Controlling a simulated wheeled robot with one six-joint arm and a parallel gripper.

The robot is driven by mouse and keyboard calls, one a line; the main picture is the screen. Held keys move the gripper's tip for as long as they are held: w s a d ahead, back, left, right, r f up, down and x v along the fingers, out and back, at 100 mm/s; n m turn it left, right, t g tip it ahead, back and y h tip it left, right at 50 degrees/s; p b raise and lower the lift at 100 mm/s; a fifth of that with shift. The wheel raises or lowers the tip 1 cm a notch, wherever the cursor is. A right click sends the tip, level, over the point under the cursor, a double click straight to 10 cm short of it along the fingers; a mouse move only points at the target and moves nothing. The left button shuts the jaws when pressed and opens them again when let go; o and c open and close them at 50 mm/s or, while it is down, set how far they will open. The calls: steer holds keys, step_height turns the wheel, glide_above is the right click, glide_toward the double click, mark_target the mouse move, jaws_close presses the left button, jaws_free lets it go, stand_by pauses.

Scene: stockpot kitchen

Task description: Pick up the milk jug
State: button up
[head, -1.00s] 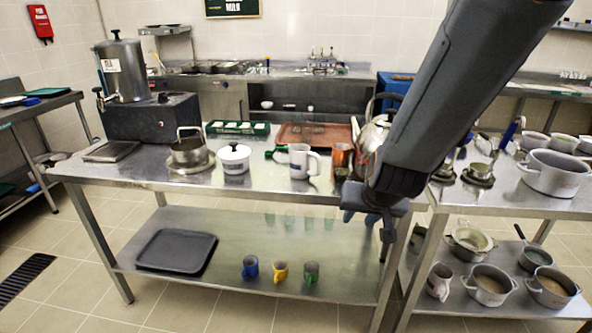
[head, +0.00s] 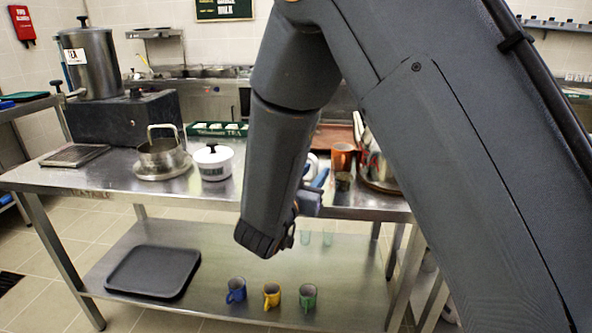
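The white milk jug (head: 312,164) stands on the steel table, mostly hidden behind my arm; only a sliver of it shows. My gripper (head: 319,183) is at the table's front edge, close in front of the jug in the picture. Only a blue finger part of it shows past my wrist. Whether it touches the jug, and whether it is open or shut, cannot be told.
A white lidded pot (head: 212,163) and a steel pot (head: 163,158) stand to the left. An orange mug (head: 342,157) and a small dark cup (head: 344,181) stand close on the right, with a steel kettle (head: 378,165) beyond. Coloured mugs (head: 272,296) are on the lower shelf.

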steer(key=shift+p+x, duration=0.3)
steer(key=shift+x, duration=2.85)
steer(key=shift+a, duration=0.15)
jaws_close()
